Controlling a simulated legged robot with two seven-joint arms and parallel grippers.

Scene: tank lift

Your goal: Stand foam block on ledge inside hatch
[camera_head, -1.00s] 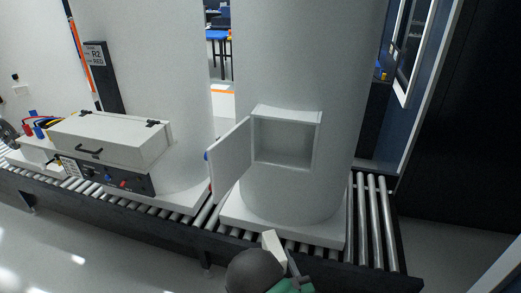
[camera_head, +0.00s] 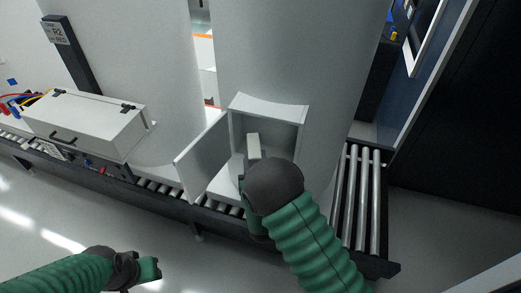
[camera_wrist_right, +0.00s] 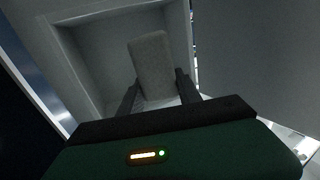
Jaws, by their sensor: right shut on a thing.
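The foam block (camera_head: 253,146) is a pale upright slab at the mouth of the open hatch (camera_head: 268,106) in the white tank. My right gripper (camera_wrist_right: 157,92) is shut on the foam block; in the right wrist view the block (camera_wrist_right: 151,62) stands up between the two dark fingers, with the hatch recess (camera_wrist_right: 95,50) behind it. In the head view my dark wrist hides the fingers and the block's lower part, and much of the ledge. I cannot tell whether the block touches the ledge. My left gripper (camera_head: 150,268) is low at the left front, away from the hatch; its fingers are unclear.
The hatch door (camera_head: 203,157) stands open to the left of the opening. A white case (camera_head: 85,122) sits on the roller conveyor (camera_head: 365,200) further left. A second white tank (camera_head: 130,60) stands behind the case. The floor in front is clear.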

